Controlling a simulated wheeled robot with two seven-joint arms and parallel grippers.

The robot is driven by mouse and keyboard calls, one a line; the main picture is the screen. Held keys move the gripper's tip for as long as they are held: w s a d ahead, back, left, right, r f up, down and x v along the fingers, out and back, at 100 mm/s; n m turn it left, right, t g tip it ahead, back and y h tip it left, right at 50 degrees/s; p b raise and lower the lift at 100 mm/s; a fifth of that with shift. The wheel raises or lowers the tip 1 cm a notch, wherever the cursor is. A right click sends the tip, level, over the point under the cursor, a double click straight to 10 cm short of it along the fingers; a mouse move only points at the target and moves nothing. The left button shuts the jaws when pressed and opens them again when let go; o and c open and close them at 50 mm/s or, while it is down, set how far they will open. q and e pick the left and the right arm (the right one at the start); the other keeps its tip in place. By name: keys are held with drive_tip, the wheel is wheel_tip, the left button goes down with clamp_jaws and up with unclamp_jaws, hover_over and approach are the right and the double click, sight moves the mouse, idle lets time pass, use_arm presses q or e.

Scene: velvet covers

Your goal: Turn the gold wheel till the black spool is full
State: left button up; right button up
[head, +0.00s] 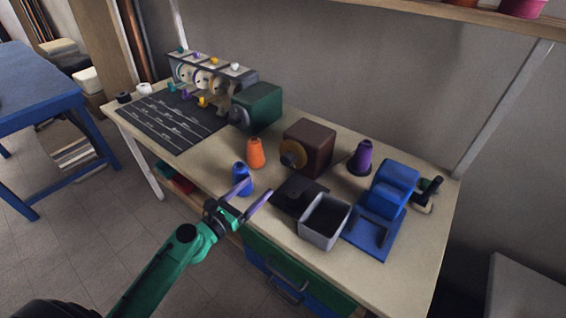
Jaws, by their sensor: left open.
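A maroon box machine (316,145) stands mid-table with a gold wheel (290,160) on its left-facing side, a grey hub in the wheel's centre. A small black spool-like piece (123,97) stands at the table's far left end; I cannot tell how much thread is on it, or whether it is the task's spool. My left gripper (259,187) is open and empty at the table's front edge, its two purple fingers apart, to the lower left of the gold wheel and not touching it. My right gripper is out of view.
A blue cone (240,173) stands close behind my left gripper, partly hidden by a finger. An orange cone (256,153) stands left of the wheel. A grey open bin (324,221), blue machine (389,190), purple cone (361,158) and green box machine (258,106) also occupy the table (425,250).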

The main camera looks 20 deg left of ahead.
use_arm(q)
drive_tip(key=p, duration=0.1)
approach(285, 163)
drive_tip(key=shift+w+a+r, duration=0.25)
drive_tip(key=shift+w+r, duration=0.05)
drive_tip(key=x, duration=0.8)
drive_tip(key=shift+s+d+f, duration=0.15)
drive_tip(key=shift+d+f, duration=0.1)
drive_tip(key=shift+w, duration=0.35)
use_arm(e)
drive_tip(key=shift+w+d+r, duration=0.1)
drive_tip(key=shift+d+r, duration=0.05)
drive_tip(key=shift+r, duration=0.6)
use_arm(q)
drive_tip(key=shift+d, duration=0.1)
clamp_jaws()
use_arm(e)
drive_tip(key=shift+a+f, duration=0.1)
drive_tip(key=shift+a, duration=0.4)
